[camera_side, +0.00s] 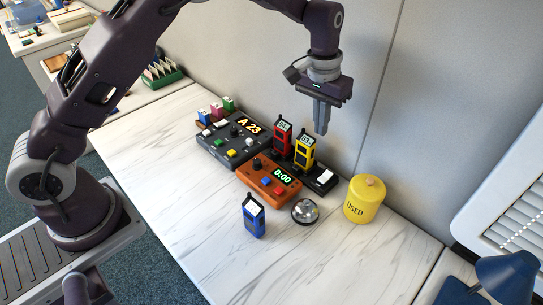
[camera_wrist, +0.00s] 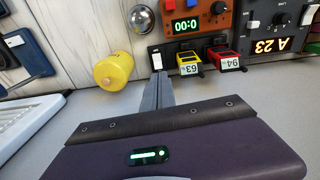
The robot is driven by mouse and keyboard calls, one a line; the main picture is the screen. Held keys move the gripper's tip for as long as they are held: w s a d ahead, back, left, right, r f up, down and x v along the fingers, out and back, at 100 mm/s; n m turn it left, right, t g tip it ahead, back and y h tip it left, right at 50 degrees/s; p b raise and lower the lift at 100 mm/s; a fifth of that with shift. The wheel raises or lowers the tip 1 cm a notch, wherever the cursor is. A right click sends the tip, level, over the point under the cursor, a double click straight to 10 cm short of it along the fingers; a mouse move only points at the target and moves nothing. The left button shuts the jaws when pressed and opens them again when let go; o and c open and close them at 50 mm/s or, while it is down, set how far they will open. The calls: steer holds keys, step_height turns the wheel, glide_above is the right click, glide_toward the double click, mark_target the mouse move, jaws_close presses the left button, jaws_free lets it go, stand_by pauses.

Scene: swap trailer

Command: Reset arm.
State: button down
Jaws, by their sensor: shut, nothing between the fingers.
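My gripper (camera_side: 321,130) is shut and empty. It hangs in the air, pointing down, above the back edge of the white marbled table near the wall. In the wrist view my gripper (camera_wrist: 160,76) shows with its fingers together, touching nothing I can see. Below and left of it in the side view, a red handheld device (camera_side: 282,138) and a yellow handheld device (camera_side: 304,150) stand in a black holder (camera_side: 322,182). In the wrist view the yellow one reads 63 and the red one 94, both upside down.
An orange timer box (camera_side: 268,180) reads 0:00. A dark console (camera_side: 232,140) reads A 23. A blue handheld device (camera_side: 253,215), a silver dome (camera_side: 305,211) and a yellow USED canister (camera_side: 365,199) stand nearby. The wall is close behind. The front of the table (camera_side: 330,265) is clear.

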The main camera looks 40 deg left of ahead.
steer(key=s+a+r+t+h, duration=0.1)
steer(key=s+a+r, duration=0.2)
steer(key=s+r, duration=0.5)
steer(key=s+a+r+t, duration=0.1)
steer(key=s+a+r, duration=0.1)
steer(key=s+r, duration=0.6)
steer(key=s+a+t+y, duration=0.1)
steer(key=s+a+t, duration=0.1)
steer(key=s, duration=1.6)
steer(key=shift+a+r+m+t+y, duration=0.3)
steer(key=shift+a+t, duration=0.1)
steer(key=shift+a, duration=0.4)
